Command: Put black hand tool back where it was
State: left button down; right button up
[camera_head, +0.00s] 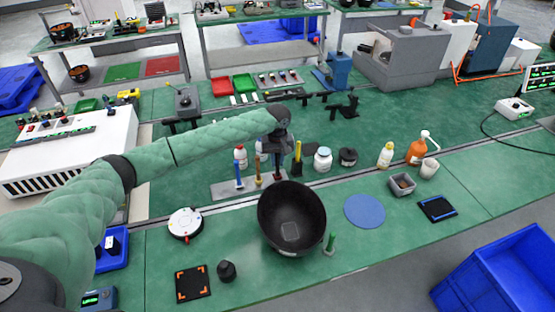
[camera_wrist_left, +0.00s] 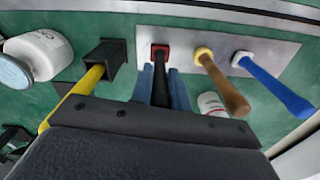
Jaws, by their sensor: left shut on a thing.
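The black hand tool (camera_wrist_left: 160,80) is between the two blue-grey fingers of my left gripper (camera_wrist_left: 163,90) in the left wrist view. The gripper is shut on it. The tool's far end with a red collar (camera_wrist_left: 160,48) is at the pale rack plate (camera_wrist_left: 215,38), in line with the other tools there. I cannot tell whether it is fully seated. In the head view my left gripper (camera_head: 279,160) points down over the right part of the rack plate (camera_head: 226,189) and hides most of the tool. My right gripper is not in view.
A blue-handled tool (camera_head: 238,172) and a brown-handled tool (camera_head: 258,172) stand close on the left in the head view. A yellow-handled tool (camera_head: 298,152) in a black holder and white jars (camera_head: 323,160) stand right. A large black bowl (camera_head: 290,215) is in front.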

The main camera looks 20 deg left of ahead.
pick_arm(q)
jog(key=c, duration=1.3)
grip_release()
jog(key=shift+f, duration=0.1)
jog(key=shift+c, duration=0.2)
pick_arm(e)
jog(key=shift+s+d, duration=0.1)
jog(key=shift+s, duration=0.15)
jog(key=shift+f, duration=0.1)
